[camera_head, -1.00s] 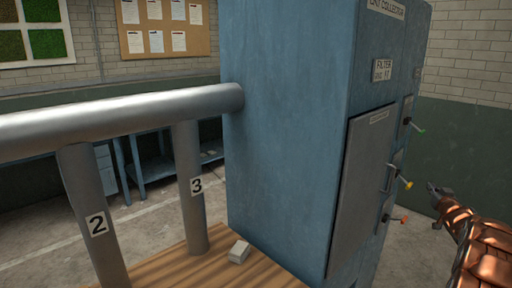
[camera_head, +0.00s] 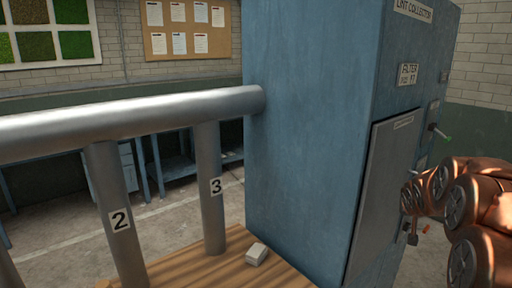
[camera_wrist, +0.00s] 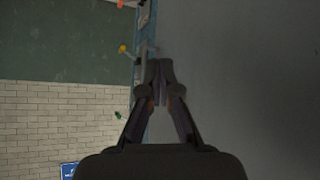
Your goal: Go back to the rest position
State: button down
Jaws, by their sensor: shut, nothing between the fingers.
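My gripper (camera_wrist: 159,66) shows in the wrist view with its two dark fingers together and nothing between them. It is in front of a plain grey surface that fills the right of that view. In the head view my copper-coloured arm comes in from the right edge, in front of the blue lint collector cabinet's (camera_head: 305,140) front side. The gripper itself is mostly hidden there, and I cannot tell whether it touches the cabinet.
The cabinet has a grey door (camera_head: 385,200), a green-tipped lever (camera_head: 440,134) and an orange-tipped one (camera_head: 426,229). A yellow knob (camera_wrist: 123,49) shows in the wrist view. Pipes numbered 2 (camera_head: 118,215) and 3 (camera_head: 211,190) and a small pale block (camera_head: 257,253) are left.

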jog(key=s+a+f+n+g+y, duration=0.1)
jog(key=s+a+f+g, duration=0.1)
jog(key=s+a, duration=0.8)
jog(key=s+a+f+n+g+y, duration=0.2)
jog(key=s+a+g, duration=0.3)
jog(key=s+a, duration=0.5)
jog(key=s+a+f+n+g+y, duration=0.1)
jog(key=s+a, duration=0.9)
jog(key=s, duration=1.4)
jog(key=shift+s+a+f+n+g+y, duration=0.35)
jog(key=shift+f+g+y, duration=0.25)
jog(key=shift+g, duration=0.6)
